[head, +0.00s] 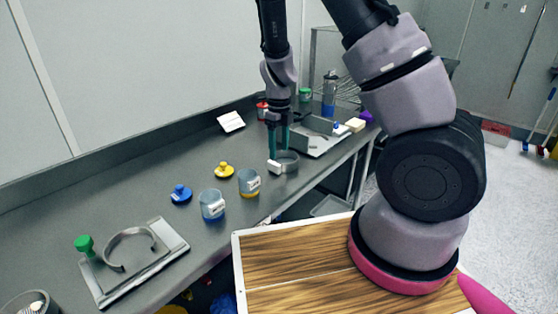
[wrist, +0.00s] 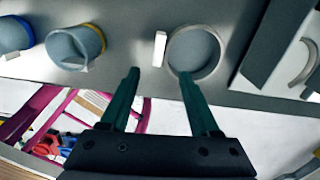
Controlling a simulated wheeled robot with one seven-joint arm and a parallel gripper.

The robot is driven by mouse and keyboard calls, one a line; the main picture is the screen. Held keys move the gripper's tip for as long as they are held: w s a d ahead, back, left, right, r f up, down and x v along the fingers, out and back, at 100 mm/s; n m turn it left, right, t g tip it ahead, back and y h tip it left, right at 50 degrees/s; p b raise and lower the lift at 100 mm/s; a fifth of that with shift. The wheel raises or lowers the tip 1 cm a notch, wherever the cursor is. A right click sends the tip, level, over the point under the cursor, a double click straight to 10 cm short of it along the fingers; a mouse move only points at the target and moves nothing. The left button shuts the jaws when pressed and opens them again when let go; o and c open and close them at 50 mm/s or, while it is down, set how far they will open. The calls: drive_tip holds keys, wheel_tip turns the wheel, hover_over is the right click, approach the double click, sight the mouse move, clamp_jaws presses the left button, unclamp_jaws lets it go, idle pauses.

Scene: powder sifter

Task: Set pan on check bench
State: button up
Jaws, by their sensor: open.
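The pan (head: 288,160) is a shallow round grey dish with a white block-like tab (head: 274,167) on its side. It rests on the long grey bench (head: 140,190). My gripper (head: 278,150) points down at the pan, its green fingers apart and empty. In the wrist view the pan (wrist: 195,52) lies ahead of the right finger, and the tab (wrist: 160,48) lies ahead of the gap between the fingertips (wrist: 158,75). I cannot tell whether the right fingertip touches the pan's rim. Which part of the bench is the check bench cannot be told.
Two labelled cups (head: 212,205) (head: 249,182) and blue (head: 181,194) and yellow (head: 224,170) knobbed lids stand left of the pan. A metal plate with a curved holder (head: 135,262) lies near left. Another metal fixture (head: 318,140) and a bottle (head: 329,93) stand beyond.

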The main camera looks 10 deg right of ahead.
drive_tip(key=s+d+r+n+t+y, duration=0.15)
drive_tip(key=r+n, duration=0.25)
drive_tip(key=r, duration=0.4)
drive_tip(key=s+d+r+n+y, duration=0.1)
drive_tip(key=s+r+n, duration=0.25)
drive_tip(key=r, duration=0.45)
drive_tip(key=s+d+r+n+t+y, duration=0.15)
drive_tip(key=r+n, duration=0.25)
drive_tip(key=r, duration=0.4)
drive_tip(key=s+d+r+n+t+h, duration=0.2)
drive_tip(key=s+d+r+n+t, duration=0.2)
drive_tip(key=s+r+n, duration=0.6)
drive_tip(key=shift+s+d+n, duration=0.15)
drive_tip(key=shift+s+n, duration=0.8)
drive_tip(key=shift+n, duration=0.3)
